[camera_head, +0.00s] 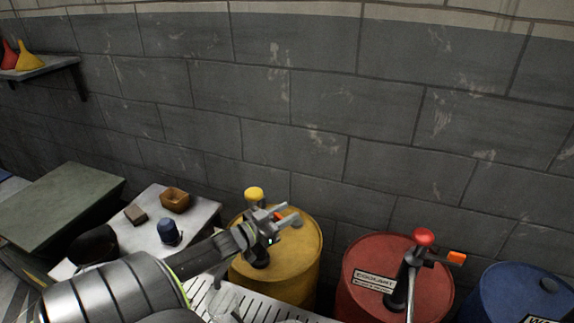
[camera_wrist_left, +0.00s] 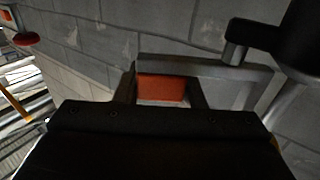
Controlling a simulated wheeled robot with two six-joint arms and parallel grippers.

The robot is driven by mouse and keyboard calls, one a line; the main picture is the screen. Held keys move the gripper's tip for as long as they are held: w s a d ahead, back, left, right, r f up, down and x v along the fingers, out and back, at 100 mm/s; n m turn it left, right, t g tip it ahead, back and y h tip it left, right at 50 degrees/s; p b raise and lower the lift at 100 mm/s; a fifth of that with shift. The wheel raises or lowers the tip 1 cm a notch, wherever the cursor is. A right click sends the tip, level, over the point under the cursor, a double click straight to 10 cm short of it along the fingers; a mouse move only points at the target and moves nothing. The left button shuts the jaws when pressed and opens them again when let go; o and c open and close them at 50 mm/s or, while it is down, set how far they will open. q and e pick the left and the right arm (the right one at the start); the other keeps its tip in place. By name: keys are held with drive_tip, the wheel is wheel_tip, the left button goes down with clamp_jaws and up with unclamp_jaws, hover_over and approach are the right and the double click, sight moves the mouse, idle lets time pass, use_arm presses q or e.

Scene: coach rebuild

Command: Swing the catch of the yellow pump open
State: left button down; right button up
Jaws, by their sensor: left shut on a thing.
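The yellow pump stands on the yellow drum (camera_head: 305,247); its yellow knob (camera_head: 253,193) shows above my left gripper (camera_head: 279,216), which covers most of the pump body. My left gripper is shut on the catch's orange end. In the left wrist view, that orange end of the catch (camera_wrist_left: 162,89) sits between the two fingers. A grey metal bar (camera_wrist_left: 215,69) runs behind it toward a dark part at the upper right. How far the catch is swung cannot be told. My right gripper is not in view.
A red drum (camera_head: 361,260) with a red-knobbed pump (camera_head: 424,237) and its orange-ended catch (camera_head: 456,258) stands right. A blue drum (camera_head: 510,289) is farther right. A table (camera_head: 143,236) at left holds a blue cup (camera_head: 168,232) and a brown box (camera_head: 175,201). A block wall stands behind.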

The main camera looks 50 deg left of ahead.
use_arm(q)
drive_tip(key=shift+f, duration=0.15)
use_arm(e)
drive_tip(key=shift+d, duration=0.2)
use_arm(q)
drive_tip(key=c, duration=1.2)
unclamp_jaws()
drive_tip(key=shift+o, duration=1.4)
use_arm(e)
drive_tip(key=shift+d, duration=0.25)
use_arm(q)
drive_tip(key=shift+r, duration=0.2)
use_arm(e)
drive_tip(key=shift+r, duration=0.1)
use_arm(q)
wheel_tip(320, 180, up, 10)
drive_tip(key=p, duration=0.5)
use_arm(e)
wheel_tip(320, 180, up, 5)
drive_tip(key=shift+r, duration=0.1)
use_arm(q)
drive_tip(key=shift+f, duration=0.15)
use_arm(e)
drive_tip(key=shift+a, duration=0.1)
